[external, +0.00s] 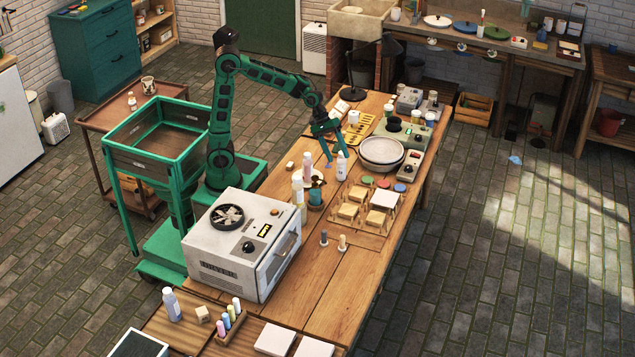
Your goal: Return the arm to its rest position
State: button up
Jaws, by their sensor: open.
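My arm is green and black and reaches from its base at the left side of the long wooden table over the tabletop. My gripper (334,155) points down above the table, with its two blue-green fingers apart and nothing visible between them. It is close to a white bottle (341,167); I cannot tell whether they touch. The wide pale bowl or plate (382,150) sits to the right of the gripper on a round base.
A white oven-like box (243,244) stands on the table near my base. A black lamp (352,92) stands behind the gripper. The table's front middle (335,285) is mostly clear.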

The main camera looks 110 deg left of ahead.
jog(key=s+d+r+m+g, duration=0.1)
jog(key=s+d+m+g, duration=0.1)
jog(key=s+d+m, duration=0.55)
jog(key=s+d+r+m+g, duration=0.15)
jog(key=s+d, duration=0.25)
jog(key=d, duration=0.7)
jog(key=s+d+f+m+g+y, duration=0.1)
jog(key=s+d+f+m, duration=0.1)
jog(key=s+m, duration=0.2)
jog(key=s+d+f+m, duration=0.2)
jog(key=s+m, duration=0.3)
jog(key=s, duration=0.6)
jog(key=s+d+f+m+g+y, duration=0.1)
jog(key=s+d+f+m, duration=0.1)
jog(key=s, duration=0.5)
jog(key=d+m, duration=0.1)
jog(key=m, duration=0.1)
jog(key=shift+s+f+m+g+y, duration=0.3)
jog(key=shift+s+m+g, duration=0.05)
jog(key=shift+m, duration=0.05)
